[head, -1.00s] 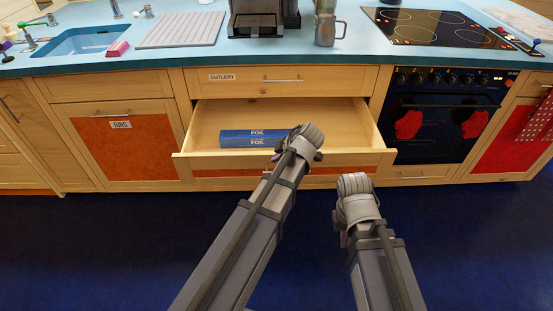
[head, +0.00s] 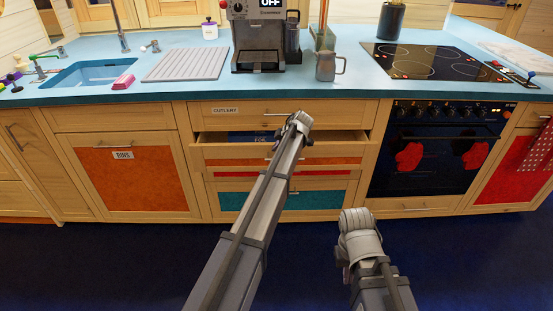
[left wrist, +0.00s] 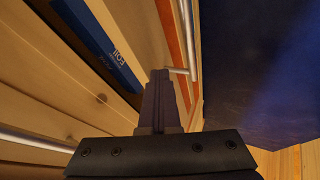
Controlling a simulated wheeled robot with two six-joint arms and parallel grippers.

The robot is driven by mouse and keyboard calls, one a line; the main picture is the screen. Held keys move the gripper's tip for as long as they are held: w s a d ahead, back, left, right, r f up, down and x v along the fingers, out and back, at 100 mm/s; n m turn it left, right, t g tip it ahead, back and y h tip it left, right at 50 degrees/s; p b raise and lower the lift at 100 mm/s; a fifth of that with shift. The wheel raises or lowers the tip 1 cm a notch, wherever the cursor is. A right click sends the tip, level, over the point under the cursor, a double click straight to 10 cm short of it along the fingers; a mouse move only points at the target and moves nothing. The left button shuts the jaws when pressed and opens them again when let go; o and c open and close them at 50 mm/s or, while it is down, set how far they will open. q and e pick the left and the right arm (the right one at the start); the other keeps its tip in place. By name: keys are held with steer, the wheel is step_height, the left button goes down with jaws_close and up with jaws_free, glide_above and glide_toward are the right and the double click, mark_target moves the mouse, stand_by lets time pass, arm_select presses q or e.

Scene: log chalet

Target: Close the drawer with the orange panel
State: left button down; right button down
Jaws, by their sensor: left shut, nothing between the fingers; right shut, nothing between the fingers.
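The drawer with the orange panel (head: 235,161) is open by a small gap in the head view, below the cutlery drawer. A blue foil box (head: 243,137) lies inside, partly hidden by the drawer front and my arm. My left gripper (head: 299,120) is at the drawer's front, shut and empty. In the left wrist view its shut fingers (left wrist: 160,82) are by the drawer front and its bar handle (left wrist: 189,35), with the foil box (left wrist: 98,40) behind the rim. Whether they touch the front is unclear. My right gripper (head: 355,219) is shut and empty, low before the cabinets.
The cutlery drawer (head: 245,112) above is shut. A drawer with a teal panel (head: 240,200) is below. The black oven (head: 430,150) is on the right and the bins cupboard (head: 130,175) on the left. The dark blue floor in front is clear.

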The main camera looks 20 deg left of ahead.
arm_select(q)
steer(key=shift+w+a, duration=0.25)
steer(key=shift+w, duration=0.6)
steer(key=shift+w+a, duration=0.3)
steer(key=shift+w, duration=0.5)
steer(key=shift+w+a, duration=0.25)
steer(key=shift+w, duration=0.6)
steer(key=shift+s, duration=0.2)
